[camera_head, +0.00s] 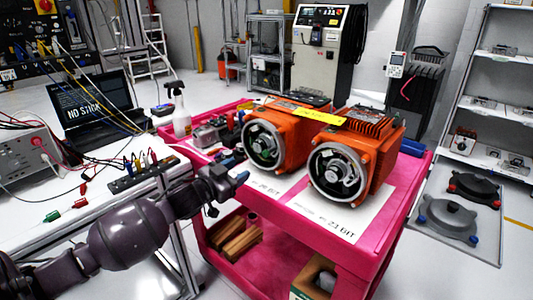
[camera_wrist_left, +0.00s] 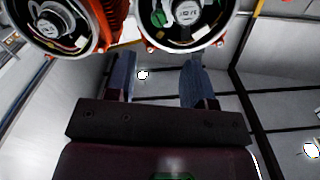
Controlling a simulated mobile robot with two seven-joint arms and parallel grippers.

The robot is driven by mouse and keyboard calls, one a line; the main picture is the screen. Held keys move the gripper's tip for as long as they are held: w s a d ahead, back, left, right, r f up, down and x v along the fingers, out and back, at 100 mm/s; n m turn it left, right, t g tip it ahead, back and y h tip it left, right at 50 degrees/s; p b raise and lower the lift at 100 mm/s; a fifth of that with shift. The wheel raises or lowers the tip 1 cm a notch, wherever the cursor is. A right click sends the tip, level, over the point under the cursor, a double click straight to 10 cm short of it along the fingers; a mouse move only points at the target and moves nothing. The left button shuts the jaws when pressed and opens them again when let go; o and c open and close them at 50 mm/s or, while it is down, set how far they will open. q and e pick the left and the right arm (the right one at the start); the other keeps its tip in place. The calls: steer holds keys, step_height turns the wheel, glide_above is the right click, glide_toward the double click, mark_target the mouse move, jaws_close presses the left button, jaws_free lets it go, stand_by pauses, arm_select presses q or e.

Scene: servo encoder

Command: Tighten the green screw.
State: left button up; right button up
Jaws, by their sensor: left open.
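Two orange servo motors stand side by side on the pink cart, a left one (camera_head: 288,125) and a right one (camera_head: 372,145), their open round ends facing me. A small green part, perhaps the green screw (camera_wrist_left: 158,18), shows inside the right-hand round housing (camera_wrist_left: 185,40) in the left wrist view. In the head view the parts inside the housings are too small to tell the screw clearly. My left gripper (camera_head: 228,182) is open and empty, in front of and below the left motor, apart from it. Its two blue fingers (camera_wrist_left: 157,62) point toward the housings. My right gripper is not in view.
Paper sheets marked "21 BIT" (camera_head: 345,222) lie under the motors on the pink cart (camera_head: 385,250). A bench with a laptop (camera_head: 95,104), cables and a power strip lies left. The cart's front right is clear.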

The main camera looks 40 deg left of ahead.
mark_target(264, 154)
arm_select(q)
steer(key=shift+n, duration=0.3)
steer(key=w, duration=0.3)
steer(key=w+b, duration=0.1)
steer(key=w, duration=0.2)
steer(key=w+b, duration=0.1)
steer(key=w, duration=0.2)
steer(key=shift+d+f, duration=0.1)
steer(key=shift+d, duration=0.3)
steer(key=shift+w, duration=0.65)
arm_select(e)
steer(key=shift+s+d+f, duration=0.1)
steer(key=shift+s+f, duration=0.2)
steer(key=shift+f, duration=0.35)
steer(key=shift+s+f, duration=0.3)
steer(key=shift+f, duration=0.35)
arm_select(q)
jaws_close()
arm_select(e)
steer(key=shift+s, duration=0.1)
arm_select(q)
steer(key=shift+r, duration=0.2)
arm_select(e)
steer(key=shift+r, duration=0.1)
